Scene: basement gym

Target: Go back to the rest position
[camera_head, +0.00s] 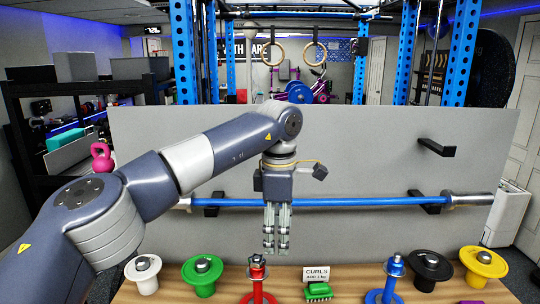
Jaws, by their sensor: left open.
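My left arm comes in from the left and reaches across the middle of the view. Its left gripper (276,250) points down in front of the grey panel and the blue barbell (350,202). The gripper is open, with nothing seen between its fingers. Its tips are above the back part of the wooden table (340,283), close to the red stand in the picture. My right gripper is not in view.
On the table are white (145,274), green (204,274), black (429,269) and yellow (482,266) weights, a red stand (258,283), a blue stand (391,279), a green brush (318,291) and a "CURLS" sign (315,273). The barbell rests on black hooks on the grey panel (350,150).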

